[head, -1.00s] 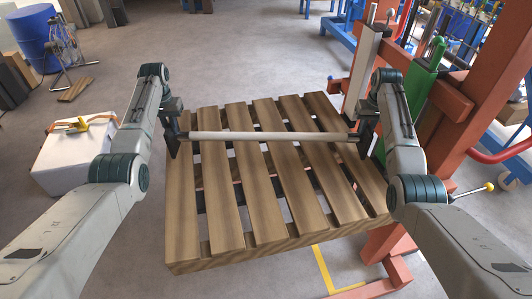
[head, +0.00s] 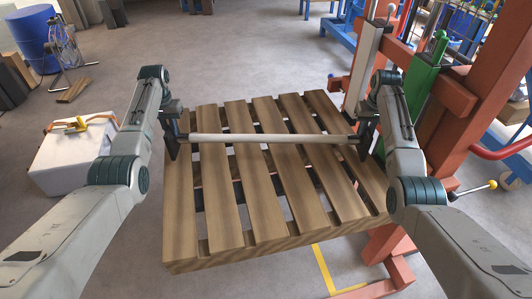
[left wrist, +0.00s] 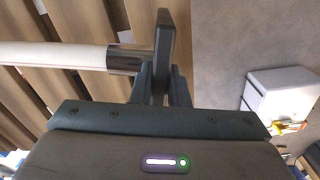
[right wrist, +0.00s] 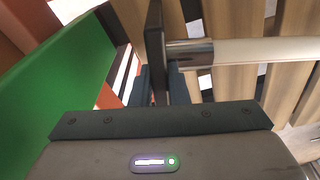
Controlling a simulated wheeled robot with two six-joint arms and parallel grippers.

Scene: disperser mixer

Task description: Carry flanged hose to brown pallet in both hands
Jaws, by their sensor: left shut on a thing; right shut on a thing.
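The flanged hose (head: 270,138) is a pale straight tube with metal ends and dark end flanges. It is held level across the brown pallet (head: 222,215), seen from above in the head view; the gap between them is hard to judge. My left gripper (head: 176,140) is shut on the hose's left end, at the dark flange (left wrist: 165,45) beside a metal collar. My right gripper (head: 364,140) is shut on the right end, at its flange (right wrist: 155,50). The hose also shows in the left wrist view (left wrist: 60,55) and the right wrist view (right wrist: 260,52).
An orange frame (head: 470,110) with a green part (head: 423,90) stands close to my right arm. A white box (head: 72,155) with an orange strap is left of my left arm. A blue barrel (head: 35,38) stands far left. Floor beyond the pallet is open.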

